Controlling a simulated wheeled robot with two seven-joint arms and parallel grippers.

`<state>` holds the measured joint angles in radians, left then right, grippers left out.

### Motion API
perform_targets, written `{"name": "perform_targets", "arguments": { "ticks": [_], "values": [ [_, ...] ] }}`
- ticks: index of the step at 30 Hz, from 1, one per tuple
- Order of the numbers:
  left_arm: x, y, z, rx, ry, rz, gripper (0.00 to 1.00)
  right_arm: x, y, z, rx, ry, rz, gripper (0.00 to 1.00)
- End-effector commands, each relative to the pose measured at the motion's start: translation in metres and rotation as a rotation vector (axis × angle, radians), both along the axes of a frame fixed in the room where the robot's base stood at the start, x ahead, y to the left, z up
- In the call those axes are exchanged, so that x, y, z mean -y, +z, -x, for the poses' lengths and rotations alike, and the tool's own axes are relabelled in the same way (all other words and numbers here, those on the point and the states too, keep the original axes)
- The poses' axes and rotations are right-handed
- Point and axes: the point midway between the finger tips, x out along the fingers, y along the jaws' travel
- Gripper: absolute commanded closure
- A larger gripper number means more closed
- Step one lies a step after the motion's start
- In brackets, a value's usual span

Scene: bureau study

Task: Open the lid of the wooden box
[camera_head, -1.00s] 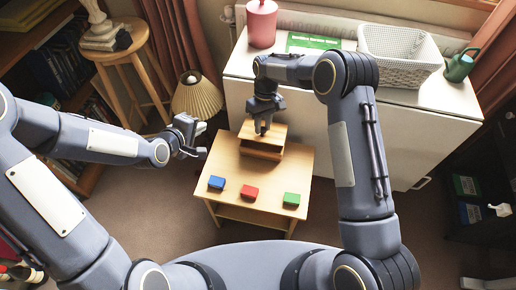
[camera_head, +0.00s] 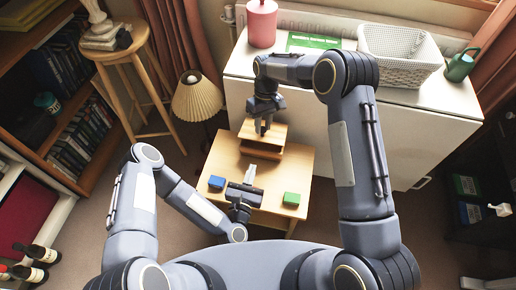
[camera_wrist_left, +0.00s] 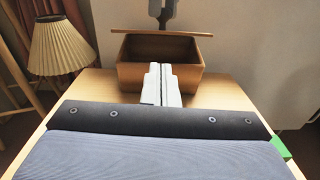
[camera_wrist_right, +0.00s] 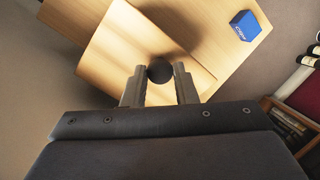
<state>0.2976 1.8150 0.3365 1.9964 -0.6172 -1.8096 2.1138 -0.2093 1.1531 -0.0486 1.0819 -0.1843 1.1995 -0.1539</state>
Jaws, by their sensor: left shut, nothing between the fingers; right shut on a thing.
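The wooden box (camera_head: 260,153) stands at the back of the small table, and its dark hollow inside shows in the left wrist view (camera_wrist_left: 160,80). Its flat lid (camera_head: 276,132) is raised clear of the front rim, seen nearly edge-on in the left wrist view (camera_wrist_left: 190,35). My right gripper (camera_head: 263,130) is shut on the lid's dark round knob (camera_wrist_right: 160,70) from above. My left gripper (camera_head: 250,172) is shut and empty, in front of the box and over the table's front part. In the left wrist view its fingertips (camera_wrist_left: 161,68) overlap the box front; contact cannot be told.
A blue block (camera_head: 217,182) and a green block (camera_head: 291,199) lie on the table (camera_head: 225,160) either side of my left gripper. A lamp (camera_head: 196,98) and a stool (camera_head: 122,50) stand left. A white cabinet (camera_head: 420,125) with a basket (camera_head: 398,58) stands behind.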

Motion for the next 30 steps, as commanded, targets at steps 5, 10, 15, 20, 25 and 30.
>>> {"name": "perform_targets", "arguments": {
  "ticks": [5, 10, 15, 20, 25, 30],
  "values": [
    [0.003, -0.002, -0.004, -0.004, 0.021, 0.040, 1.00, 0.000, 0.001, 0.000, 0.001, 0.000, 0.000, 1.00],
    [0.012, -0.001, -0.031, 0.000, 0.021, 0.037, 1.00, 0.000, 0.000, 0.000, 0.001, 0.000, 0.000, 1.00],
    [0.022, -0.001, -0.061, -0.002, 0.018, 0.036, 1.00, 0.000, 0.000, 0.000, 0.001, 0.000, 0.000, 1.00],
    [0.028, -0.002, -0.081, -0.004, 0.019, 0.035, 1.00, 0.000, 0.000, 0.000, 0.001, 0.000, 0.000, 1.00],
    [0.031, -0.002, -0.090, -0.007, 0.019, 0.038, 1.00, 0.000, 0.000, 0.000, 0.001, 0.000, 0.000, 1.00],
    [0.031, -0.002, -0.091, -0.008, 0.018, 0.037, 1.00, 0.000, 0.000, 0.000, 0.001, 0.000, 0.000, 1.00]
  ]
}}
